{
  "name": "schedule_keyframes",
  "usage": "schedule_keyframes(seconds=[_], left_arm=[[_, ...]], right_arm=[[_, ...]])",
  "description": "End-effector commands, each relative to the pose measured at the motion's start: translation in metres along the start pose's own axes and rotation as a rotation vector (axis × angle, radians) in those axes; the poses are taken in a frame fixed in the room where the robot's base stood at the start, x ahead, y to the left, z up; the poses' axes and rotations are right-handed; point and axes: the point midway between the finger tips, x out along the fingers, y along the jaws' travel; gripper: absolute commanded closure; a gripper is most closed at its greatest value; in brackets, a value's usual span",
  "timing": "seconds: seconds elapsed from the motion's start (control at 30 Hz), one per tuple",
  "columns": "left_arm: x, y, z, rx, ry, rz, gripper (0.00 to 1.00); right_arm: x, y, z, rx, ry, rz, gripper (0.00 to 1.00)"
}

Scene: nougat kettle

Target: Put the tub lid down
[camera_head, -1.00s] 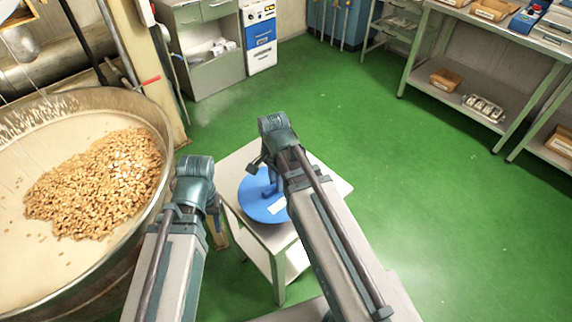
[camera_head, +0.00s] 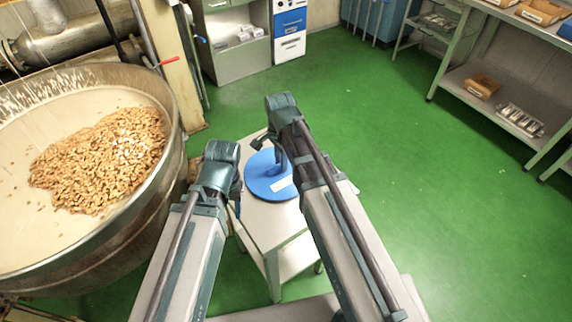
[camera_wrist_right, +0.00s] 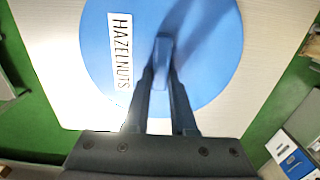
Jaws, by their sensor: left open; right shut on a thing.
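The tub lid (camera_head: 284,193) is a round blue disc with a raised handle and a white label. In the right wrist view, the lid (camera_wrist_right: 205,75) fills the upper middle and its label reads HAZELNUTS. My right gripper (camera_wrist_right: 163,70) is shut on the lid's upright handle. In the head view, my right wrist covers part of the lid's right side. The lid is over the small pale table (camera_head: 270,228); I cannot tell whether it touches the top. My left gripper (camera_head: 237,203) is open at the table's left edge, its fingers mostly hidden behind my wrist.
A big metal kettle (camera_head: 170,165) with nuts (camera_head: 100,160) on a pale mass stands at the left. A shelf bench (camera_head: 480,62) is at the upper right, cabinets (camera_head: 240,60) at the back. The green floor (camera_head: 400,160) around the table's right side is clear.

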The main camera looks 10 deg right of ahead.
Motion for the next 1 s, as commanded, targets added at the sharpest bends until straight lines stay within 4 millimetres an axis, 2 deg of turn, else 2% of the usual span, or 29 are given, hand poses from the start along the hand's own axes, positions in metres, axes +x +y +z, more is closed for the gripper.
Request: schedule_keyframes(seconds=[0.37,0.4,0.53,1.0], left_arm=[[0.0042,0.0003,-0.0003,0.000,0.000,0.000,0.50],[0.0027,0.0002,-0.0002,0.000,0.000,0.000,0.50],[0.0024,0.0002,-0.0002,0.000,0.000,0.000,0.50],[-0.0033,-0.0003,0.0001,0.000,0.000,0.000,0.50]], right_arm=[[0.0042,-0.0001,0.0002,0.000,0.000,0.000,1.00],[0.0027,-0.0001,0.0002,0.000,0.000,0.000,0.71],[0.0024,-0.0001,0.0002,0.000,0.000,0.000,0.47],[-0.0033,-0.0001,0.0001,0.000,0.000,0.000,0.46]])
